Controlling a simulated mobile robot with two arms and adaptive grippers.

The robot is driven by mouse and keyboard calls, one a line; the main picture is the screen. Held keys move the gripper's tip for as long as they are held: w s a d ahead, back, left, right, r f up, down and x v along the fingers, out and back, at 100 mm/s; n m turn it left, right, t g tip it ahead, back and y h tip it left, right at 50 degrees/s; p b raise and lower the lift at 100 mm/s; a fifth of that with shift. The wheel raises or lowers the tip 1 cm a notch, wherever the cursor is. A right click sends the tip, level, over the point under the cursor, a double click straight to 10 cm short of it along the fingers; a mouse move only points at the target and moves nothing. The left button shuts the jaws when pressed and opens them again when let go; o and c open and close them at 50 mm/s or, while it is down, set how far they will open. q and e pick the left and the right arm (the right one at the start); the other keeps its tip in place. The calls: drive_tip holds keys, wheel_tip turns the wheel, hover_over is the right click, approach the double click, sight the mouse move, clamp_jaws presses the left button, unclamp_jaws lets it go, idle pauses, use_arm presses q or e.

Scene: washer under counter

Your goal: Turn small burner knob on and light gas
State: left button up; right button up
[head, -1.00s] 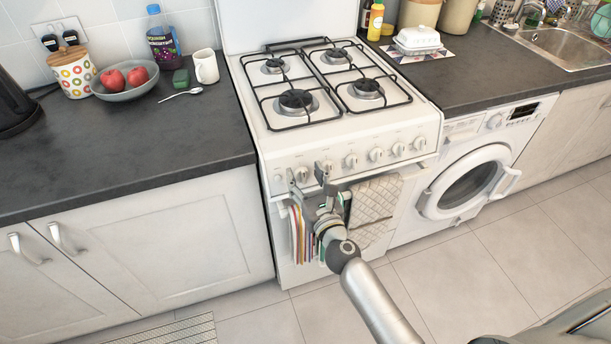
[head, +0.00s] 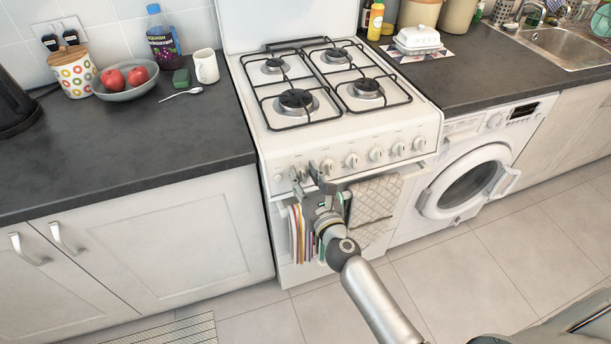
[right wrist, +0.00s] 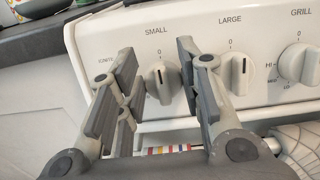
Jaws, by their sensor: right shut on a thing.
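The white small burner knob (right wrist: 160,82), under the label "SMALL", is on the cooker's front panel. Its dark mark points about up, towards the 0. My right gripper (head: 307,174) is at the left end of the knob row and shut on this knob, with one finger on each side of it in the right wrist view (right wrist: 160,75). In the head view the fingers largely hide the knob. A small round button (head: 278,178) is left of the gripper; "IGNITE" is printed on that side. No flame shows on the hob (head: 330,80). My left gripper is not in view.
More knobs (head: 375,155) run to the right along the panel. Towels (head: 374,200) hang on the oven front below the gripper. A washing machine (head: 470,175) is to the right; a counter (head: 140,135) with a fruit bowl (head: 124,90) is to the left.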

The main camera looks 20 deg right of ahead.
drive_tip(key=n+y+p, duration=0.1)
drive_tip(key=n+p, duration=0.1)
drive_tip(key=n, duration=0.3)
drive_tip(key=shift+a, duration=0.2)
drive_tip(key=n+y+p, duration=0.1)
drive_tip(key=n, duration=0.2)
drive_tip(key=n+g+y+p, duration=0.1)
drive_tip(key=n, duration=0.2)
drive_tip(key=shift+s+a+n+g+p, duration=0.1)
drive_tip(key=shift+a+n+g+p, duration=0.1)
drive_tip(key=shift+n+g+p, duration=0.15)
drive_tip(key=n+p, duration=0.1)
drive_tip(key=n, duration=0.1)
drive_tip(key=n+g+p, duration=0.1)
drive_tip(key=n, duration=0.1)
drive_tip(key=shift+a+f+n+y+p, duration=0.1)
drive_tip(key=shift+f+n+y+p, duration=0.1)
drive_tip(key=shift+n+y+p, duration=0.15)
drive_tip(key=shift+f+n+g+p, duration=0.2)
drive_tip(key=shift+n+p, duration=0.3)
drive_tip(key=shift+n, duration=0.25)
drive_tip(key=shift+f+n+g+p, duration=0.15)
drive_tip(key=shift+n+p, duration=0.3)
drive_tip(key=shift+n, duration=0.3)
drive_tip(key=shift+s, duration=0.1)
drive_tip(key=o, duration=1)
